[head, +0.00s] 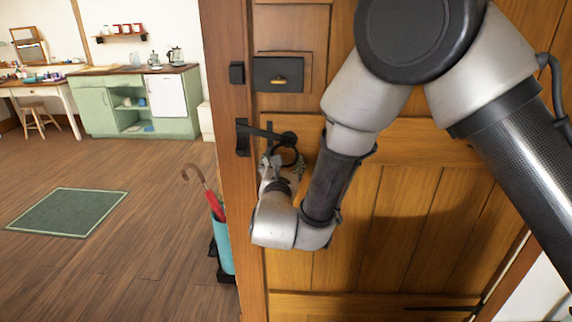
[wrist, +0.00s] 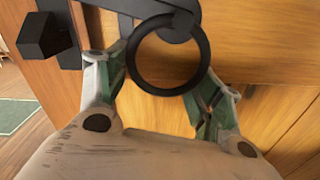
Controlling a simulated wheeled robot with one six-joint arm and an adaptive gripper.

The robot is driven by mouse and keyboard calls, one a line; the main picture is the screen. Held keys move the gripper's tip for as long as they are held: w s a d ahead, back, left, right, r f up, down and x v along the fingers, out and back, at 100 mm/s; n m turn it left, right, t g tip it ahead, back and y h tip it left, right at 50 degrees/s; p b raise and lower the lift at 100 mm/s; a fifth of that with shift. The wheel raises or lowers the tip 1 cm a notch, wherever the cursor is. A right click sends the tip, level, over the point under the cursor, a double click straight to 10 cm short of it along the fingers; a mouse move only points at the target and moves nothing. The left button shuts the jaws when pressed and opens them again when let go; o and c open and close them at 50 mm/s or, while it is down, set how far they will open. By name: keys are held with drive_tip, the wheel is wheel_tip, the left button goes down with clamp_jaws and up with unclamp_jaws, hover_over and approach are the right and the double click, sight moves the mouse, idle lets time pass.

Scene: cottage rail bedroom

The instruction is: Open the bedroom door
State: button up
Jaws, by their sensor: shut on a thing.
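The bedroom door (head: 385,215) is brown planked wood and fills the right half of the head view. A black latch bar (head: 262,132) runs from the door to a black keeper (head: 242,138) on the wooden post at the left. A black ring handle (head: 291,138) hangs from the latch. It shows large in the wrist view (wrist: 168,91). My gripper (head: 281,168) is at the ring, with one green-padded finger on each side of it in the wrist view (wrist: 160,78). It is shut on the ring. My wrist hides part of the door below.
A black letter plate (head: 278,75) sits above the latch. Left of the post, a turquoise stand (head: 222,245) holds a red umbrella (head: 207,192). A green rug (head: 68,212) lies on open floor. A green cabinet (head: 110,110) and table stand far back.

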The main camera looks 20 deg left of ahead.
drive_tip(key=shift+s+a+r+m, duration=0.15)
drive_tip(key=shift+a+m, duration=0.3)
drive_tip(key=shift+m, duration=0.45)
drive_tip(key=shift+s+a+r+m, duration=0.1)
drive_tip(key=shift+a+r+m, duration=0.25)
drive_tip(key=shift+m, duration=0.55)
drive_tip(key=shift+w+f, duration=0.1)
